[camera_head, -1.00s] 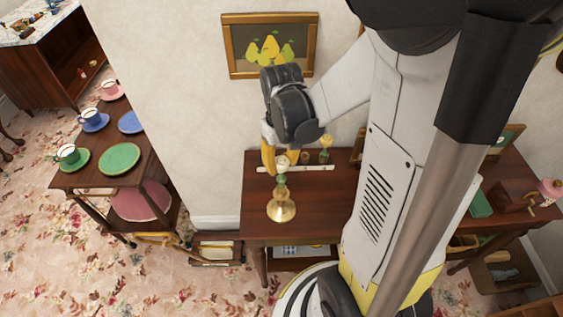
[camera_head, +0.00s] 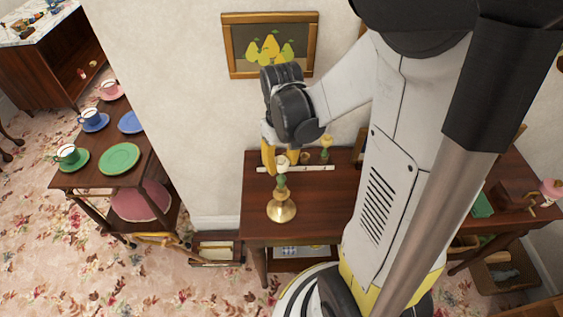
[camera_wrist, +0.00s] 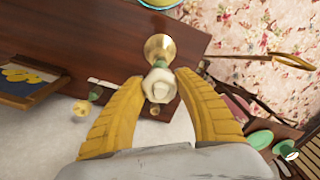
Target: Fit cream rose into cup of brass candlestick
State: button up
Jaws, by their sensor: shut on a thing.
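The brass candlestick (camera_head: 282,211) stands upright on the dark wooden table, and its round base also shows in the wrist view (camera_wrist: 159,46). The cream rose (camera_head: 281,164) is above it, with a green part below the bloom. In the wrist view the rose (camera_wrist: 159,86) is between the yellow fingers and lines up with the candlestick, covering its cup. My gripper (camera_wrist: 160,80) is shut on the rose, pointing down over the candlestick; it shows in the head view (camera_head: 280,165). I cannot tell whether the rose's lower end is inside the cup or just above it.
A similar cream-and-green piece (camera_head: 326,143) stands farther back on the table (camera_head: 258,222), beside a small brown pot (camera_head: 305,158). A pale strip (camera_head: 315,168) lies behind the candlestick. A framed pear picture (camera_head: 269,46) hangs behind. Cups and plates occupy the left table (camera_head: 75,181).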

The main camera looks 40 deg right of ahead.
jog(key=shift+f+b, duration=1.6)
jog(key=shift+f, duration=0.2)
jog(key=o, duration=1)
jog(key=shift+r, duration=0.1)
notch_tip(320, 180, up, 12)
jog(key=s+a+f+t+b, duration=0.2)
jog(key=a+t+b, duration=0.1)
jog(key=a, duration=0.2)
jog(key=s+a+f+t+b, duration=0.1)
jog(key=a+f+t+b, duration=0.1)
jog(key=a, duration=0.4)
jog(key=shift+s+a+n+t+b, duration=0.25)
jog(key=shift+s+n+t+b, duration=0.25)
jog(key=shift+t, duration=0.5)
